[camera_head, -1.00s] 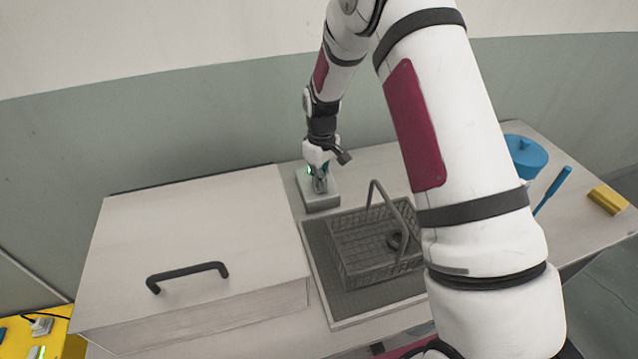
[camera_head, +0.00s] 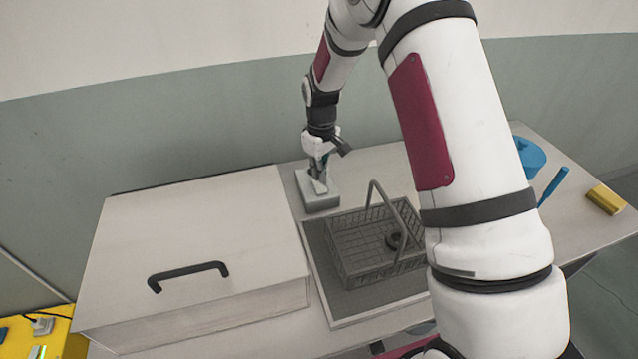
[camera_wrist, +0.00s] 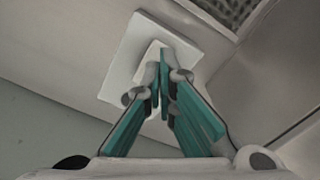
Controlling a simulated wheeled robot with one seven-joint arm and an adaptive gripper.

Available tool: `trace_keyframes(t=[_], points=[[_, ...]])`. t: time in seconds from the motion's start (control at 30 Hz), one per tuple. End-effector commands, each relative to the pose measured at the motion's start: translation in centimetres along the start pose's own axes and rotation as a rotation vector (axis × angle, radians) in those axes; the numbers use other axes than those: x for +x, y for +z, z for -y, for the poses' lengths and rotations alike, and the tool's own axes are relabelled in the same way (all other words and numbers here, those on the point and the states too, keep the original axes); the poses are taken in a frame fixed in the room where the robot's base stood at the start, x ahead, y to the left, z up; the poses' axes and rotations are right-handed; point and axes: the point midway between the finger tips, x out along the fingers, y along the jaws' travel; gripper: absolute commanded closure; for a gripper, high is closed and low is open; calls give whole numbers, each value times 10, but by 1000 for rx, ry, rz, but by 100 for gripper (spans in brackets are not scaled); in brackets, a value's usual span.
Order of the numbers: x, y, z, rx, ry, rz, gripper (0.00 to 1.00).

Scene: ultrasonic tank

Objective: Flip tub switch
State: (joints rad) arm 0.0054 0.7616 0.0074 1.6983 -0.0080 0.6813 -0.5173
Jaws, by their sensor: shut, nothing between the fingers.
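The switch box (camera_head: 322,204), a small pale block, stands at the back of the table beside the tub. The tub (camera_head: 205,225) is the large pale box with a closed lid and a dark handle at left. In the wrist view my gripper's teal fingers (camera_wrist: 163,65) are shut and empty, with the tips over the middle of the box's square face (camera_wrist: 125,65). I cannot tell whether the tips touch it. No green light shows on the box.
A grey wire basket (camera_head: 370,262) with a raised handle and a dark ring (camera_head: 393,240) inside stands on a dark mat in front of the switch box. A blue pot (camera_head: 530,155), a blue stick (camera_head: 553,186) and a yellow block (camera_head: 606,199) lie at right.

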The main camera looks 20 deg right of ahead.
Motion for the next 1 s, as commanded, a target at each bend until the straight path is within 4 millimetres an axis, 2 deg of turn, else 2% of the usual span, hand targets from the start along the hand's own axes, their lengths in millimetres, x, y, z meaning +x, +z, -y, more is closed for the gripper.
trace_keyframes(t=[0.5, 1.0], points=[[-35, 0, 0, 0, 0, -1, 100], [-36, 0, 0, 0, 0, 0, 100]])
